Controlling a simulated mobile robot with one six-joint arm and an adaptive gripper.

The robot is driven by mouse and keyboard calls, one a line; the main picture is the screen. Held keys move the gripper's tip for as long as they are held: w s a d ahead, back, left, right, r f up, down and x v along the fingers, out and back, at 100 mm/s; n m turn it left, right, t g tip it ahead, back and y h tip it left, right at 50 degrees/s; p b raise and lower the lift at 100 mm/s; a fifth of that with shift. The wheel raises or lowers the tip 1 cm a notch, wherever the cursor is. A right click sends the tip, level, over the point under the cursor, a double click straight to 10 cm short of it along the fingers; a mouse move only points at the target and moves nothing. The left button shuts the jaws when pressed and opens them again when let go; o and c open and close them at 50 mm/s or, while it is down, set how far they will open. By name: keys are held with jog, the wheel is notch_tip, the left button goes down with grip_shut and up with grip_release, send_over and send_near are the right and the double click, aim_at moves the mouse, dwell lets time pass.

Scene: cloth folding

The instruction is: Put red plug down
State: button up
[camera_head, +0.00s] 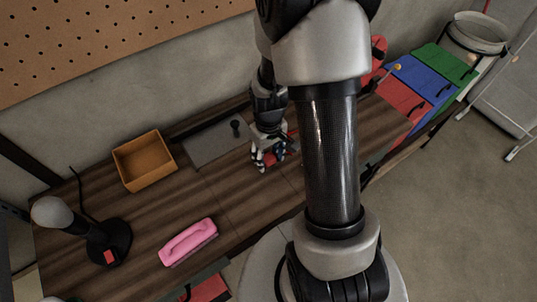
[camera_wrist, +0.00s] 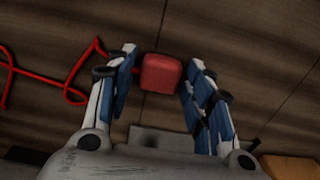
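The red plug (camera_wrist: 162,73) is a small rounded block in the wrist view, between the two fingertips of my gripper (camera_wrist: 160,62). The right fingertip looks close against it; a narrow gap seems to show at the left. I cannot tell whether the fingers press on it or whether it rests on the wood. A red cord (camera_wrist: 45,78) lies bent on the table to the left and meets the plug's side behind the left finger.
Red, blue and green bins (camera_head: 445,62) stand at the right. The wood between box and brush is clear.

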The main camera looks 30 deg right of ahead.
jog(key=shift+o, duration=0.4)
notch_tip(320, 180, up, 13)
jog(key=p, duration=0.5)
notch_tip(320, 180, up, 5)
send_over(269, 157)
jog(key=a, duration=0.2)
jog(key=s+a+r+t, duration=0.4)
jog(key=s+a+r, duration=0.5)
jog(key=s+r, duration=0.4)
jog(key=shift+s+r+t, duration=0.3)
jog(key=shift+s+r, duration=0.05)
jog(key=shift+r, duration=0.05)
